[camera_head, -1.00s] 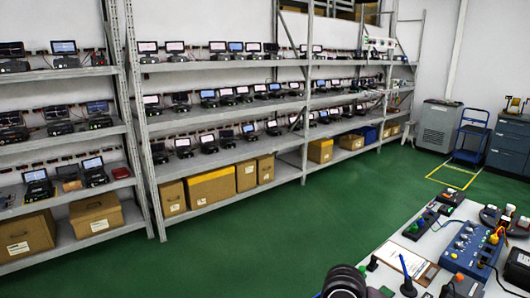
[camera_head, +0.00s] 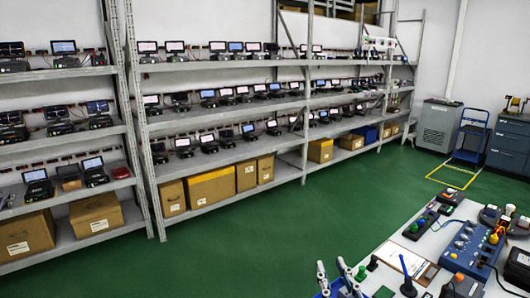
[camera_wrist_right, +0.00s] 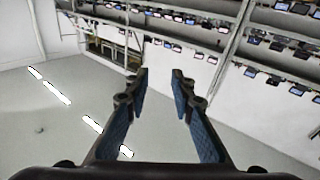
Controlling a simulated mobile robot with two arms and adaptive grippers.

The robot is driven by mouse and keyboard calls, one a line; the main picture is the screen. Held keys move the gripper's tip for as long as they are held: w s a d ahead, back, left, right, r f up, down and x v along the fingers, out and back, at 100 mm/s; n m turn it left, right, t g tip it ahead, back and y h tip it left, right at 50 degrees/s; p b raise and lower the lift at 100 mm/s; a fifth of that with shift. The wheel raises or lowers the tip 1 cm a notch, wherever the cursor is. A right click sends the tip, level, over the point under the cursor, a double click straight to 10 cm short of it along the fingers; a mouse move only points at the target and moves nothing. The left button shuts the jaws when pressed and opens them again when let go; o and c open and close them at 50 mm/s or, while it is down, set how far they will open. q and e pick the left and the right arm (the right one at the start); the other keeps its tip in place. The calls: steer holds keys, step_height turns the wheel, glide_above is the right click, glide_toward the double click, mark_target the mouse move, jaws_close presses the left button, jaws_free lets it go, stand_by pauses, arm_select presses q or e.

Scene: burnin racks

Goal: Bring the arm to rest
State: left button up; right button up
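In the right wrist view the same gripper (camera_wrist_right: 160,74) is open. Its dark fingers with blue inner pads have nothing between them. Behind them are a pale wall or ceiling and tilted racks. My left gripper is in neither view.
A workbench (camera_head: 420,246) with a clipboard (camera_head: 402,258), a blue control box (camera_head: 468,249) and small devices stands at bottom right. Long metal racks (camera_head: 225,112) with several devices and boxes line the left and back. Green floor (camera_head: 290,220) is clear between. A blue cart (camera_head: 471,138) stands at the back.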

steer(key=s+d+f+m+g+h, duration=0.1)
steer(key=s+d+f+g, duration=0.15)
steer(key=f, duration=0.35)
steer(key=s+d+f+m+g+h, duration=0.1)
steer(key=s+d+f+g+h, duration=0.15)
steer(key=f, duration=0.35)
steer(key=s+d+f+n+g+y, duration=0.15)
steer(key=s+f+g, duration=0.85)
steer(key=s+f, duration=1)
steer(key=s+f+g+b, duration=0.1)
steer(key=s+f, duration=0.1)
steer(key=f, duration=1.1)
steer(key=s+f+g+b, duration=0.1)
steer(key=s+f, duration=0.1)
steer(key=f, duration=1)
steer(key=s+d+f+b, duration=0.1)
steer(key=s+d+f, duration=0.1)
steer(key=s+f, duration=1.4)
steer(key=shift+s+d+f+g, duration=0.25)
steer(key=shift+d+f+g, duration=0.15)
steer(key=shift+f, duration=0.3)
steer(key=shift+n, duration=0.25)
